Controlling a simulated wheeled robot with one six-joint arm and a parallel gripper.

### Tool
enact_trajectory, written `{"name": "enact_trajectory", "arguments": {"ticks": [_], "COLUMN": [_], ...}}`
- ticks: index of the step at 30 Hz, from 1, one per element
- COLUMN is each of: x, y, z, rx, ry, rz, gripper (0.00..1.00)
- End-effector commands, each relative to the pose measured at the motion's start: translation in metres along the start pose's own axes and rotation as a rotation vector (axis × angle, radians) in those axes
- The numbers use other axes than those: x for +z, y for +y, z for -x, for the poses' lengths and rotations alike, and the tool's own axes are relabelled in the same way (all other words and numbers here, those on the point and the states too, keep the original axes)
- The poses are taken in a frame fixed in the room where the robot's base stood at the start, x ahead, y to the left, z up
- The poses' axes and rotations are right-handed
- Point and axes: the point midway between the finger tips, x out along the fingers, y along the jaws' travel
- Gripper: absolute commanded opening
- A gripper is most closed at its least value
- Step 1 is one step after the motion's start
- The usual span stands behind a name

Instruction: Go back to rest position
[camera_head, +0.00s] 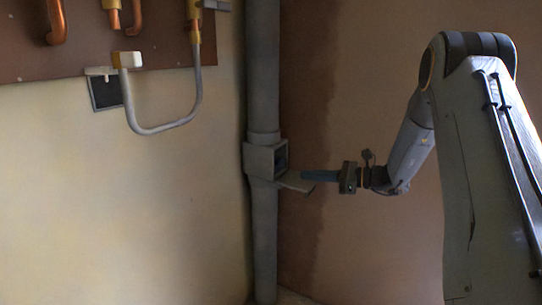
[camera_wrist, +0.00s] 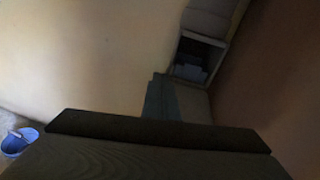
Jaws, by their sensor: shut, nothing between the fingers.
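My gripper (camera_head: 306,175) is shut and empty, its blue-grey fingers pointing left in the head view. It is at the end of my arm, close to the grey pipe (camera_head: 263,90) in the corner. The fingertips are at or just above the lowered grey flap (camera_head: 294,184) of the pipe's box-shaped opening (camera_head: 265,160); I cannot tell whether they touch. In the wrist view, my blue finger (camera_wrist: 160,98) shows beside the flap (camera_wrist: 193,104), with the open box (camera_wrist: 203,43) beyond it. A dark gripper part hides the lower middle of that view.
A brown board (camera_head: 85,55) with copper pipes (camera_head: 130,15) and a curved grey hose (camera_head: 160,130) is on the left wall. A blue bucket (camera_wrist: 18,143) stands on the floor in the wrist view. The brown wall (camera_head: 370,250) below my gripper looks clear.

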Motion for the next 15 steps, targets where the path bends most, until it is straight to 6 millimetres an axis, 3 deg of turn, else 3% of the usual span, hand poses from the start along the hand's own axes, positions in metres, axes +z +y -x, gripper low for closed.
{"name": "enact_trajectory", "arguments": {"ticks": [3, 6, 11, 15], "x": [0.021, 0.030, 0.039, 0.042], "y": [0.062, 0.115, 0.194, 0.257], "z": [-0.028, -0.039, -0.041, -0.028], "rx": [0.158, 0.290, 0.499, 0.683], "ry": [0.111, 0.201, 0.326, 0.419], "rz": [0.118, 0.227, 0.423, 0.614], "gripper": [0.00, 0.00, 0.00, 0.00]}}
